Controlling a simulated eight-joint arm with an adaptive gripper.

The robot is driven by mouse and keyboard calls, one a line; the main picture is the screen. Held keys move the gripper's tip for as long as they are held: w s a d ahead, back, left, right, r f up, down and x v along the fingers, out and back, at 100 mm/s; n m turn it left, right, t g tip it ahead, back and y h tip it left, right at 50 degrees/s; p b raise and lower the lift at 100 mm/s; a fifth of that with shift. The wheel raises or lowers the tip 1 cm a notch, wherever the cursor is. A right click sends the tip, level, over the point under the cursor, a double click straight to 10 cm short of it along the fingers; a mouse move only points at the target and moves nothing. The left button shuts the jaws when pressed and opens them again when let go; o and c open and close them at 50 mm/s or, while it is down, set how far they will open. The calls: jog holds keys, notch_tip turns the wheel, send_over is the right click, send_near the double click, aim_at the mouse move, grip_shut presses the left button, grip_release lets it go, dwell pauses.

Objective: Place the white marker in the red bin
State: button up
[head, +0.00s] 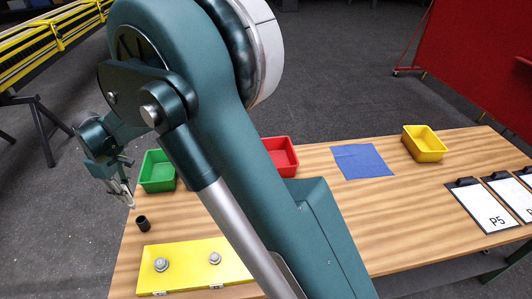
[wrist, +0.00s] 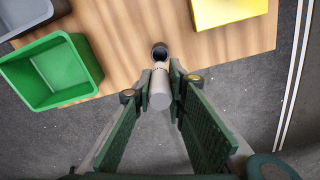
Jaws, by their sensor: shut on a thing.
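My gripper (head: 122,190) is at the left end of the table in the head view. In the wrist view its fingers (wrist: 161,76) are shut on the white marker (wrist: 160,95), a pale cylinder seen nearly end-on. The red bin (head: 283,153) stands at the table's far side in the head view, right of my gripper and partly hidden behind my arm. The red bin does not show in the wrist view.
A black cup (head: 143,223) stands near my gripper; it also shows in the wrist view (wrist: 160,50). A green bin (head: 158,170) stands beyond it. A blue cloth (head: 362,161) and a yellow bin (head: 424,143) are right. A grey bin (wrist: 25,15) shows too.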

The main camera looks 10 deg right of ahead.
jog(key=r, duration=0.2)
jog(key=d+r, duration=0.1)
jog(key=shift+w+r, duration=0.25)
jog(key=shift+w, duration=0.15)
jog(key=w+d+m, duration=0.2)
jog(key=w+d, duration=0.8)
jog(key=d, duration=0.4)
jog(key=w+d+m, duration=0.3)
jog(key=w+d, duration=0.7)
jog(key=d, duration=0.4)
jog(key=w+d+m, duration=0.2)
jog(key=w+d, duration=0.2)
jog(key=d, duration=1.2)
jog(key=w+d+m, duration=0.2)
jog(key=w+d, duration=0.2)
jog(key=d, duration=1.2)
jog(key=shift+s+d+f+b, duration=0.1)
jog(key=shift+f+b, duration=0.1)
jog(key=shift+f, duration=1.1)
jog(key=shift+s+f+b, duration=0.1)
jog(key=shift+f+b, duration=0.1)
jog(key=shift+f, duration=1.05)
jog(key=shift+w+f, duration=0.1)
notch_tip(320, 180, down, 6)
